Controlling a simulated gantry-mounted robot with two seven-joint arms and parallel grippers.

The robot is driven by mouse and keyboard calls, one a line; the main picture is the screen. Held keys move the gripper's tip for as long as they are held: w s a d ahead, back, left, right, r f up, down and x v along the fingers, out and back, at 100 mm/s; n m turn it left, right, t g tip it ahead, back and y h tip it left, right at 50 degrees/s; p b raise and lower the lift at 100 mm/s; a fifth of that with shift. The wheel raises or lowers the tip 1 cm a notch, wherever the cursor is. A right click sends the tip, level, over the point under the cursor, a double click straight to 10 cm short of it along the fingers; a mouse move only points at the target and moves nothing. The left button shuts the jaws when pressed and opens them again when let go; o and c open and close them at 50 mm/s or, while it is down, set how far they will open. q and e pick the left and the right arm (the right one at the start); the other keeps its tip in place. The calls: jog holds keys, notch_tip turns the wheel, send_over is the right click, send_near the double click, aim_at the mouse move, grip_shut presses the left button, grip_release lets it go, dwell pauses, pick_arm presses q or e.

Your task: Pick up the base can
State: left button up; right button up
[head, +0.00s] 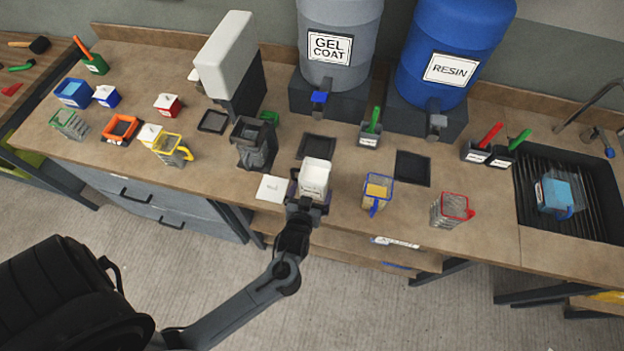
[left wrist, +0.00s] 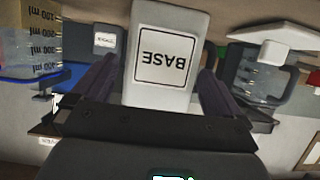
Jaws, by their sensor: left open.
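The base can (head: 315,174) is a white can standing near the front edge of the workbench. In the left wrist view its label reads BASE, upside down, and the can (left wrist: 168,55) fills the middle. My left gripper (head: 309,190) is at the can from the front side of the bench. In the left wrist view its two dark purple fingers (left wrist: 160,78) are open, one on each side of the can. A narrow gap shows at the left finger; the right finger is very close to the can, and I cannot tell whether it touches. My right gripper is not in view.
A blue-handled measuring cup (head: 377,190) and a red-rimmed cup (head: 450,209) stand to the right. The gel coat drum (head: 338,22) and resin drum (head: 455,35) stand behind.

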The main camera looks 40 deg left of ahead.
aim_at(318, 171)
pick_arm(q)
jog(key=shift+w+a+f, duration=0.15)
jog(key=shift+w+a, duration=0.05)
jog(key=shift+w, duration=0.2)
jog(key=shift+x, duration=2.2)
jog(key=shift+a, duration=0.1)
jog(key=c, duration=1.2)
jog(key=shift+c, duration=0.9)
jog(key=shift+r, duration=0.25)
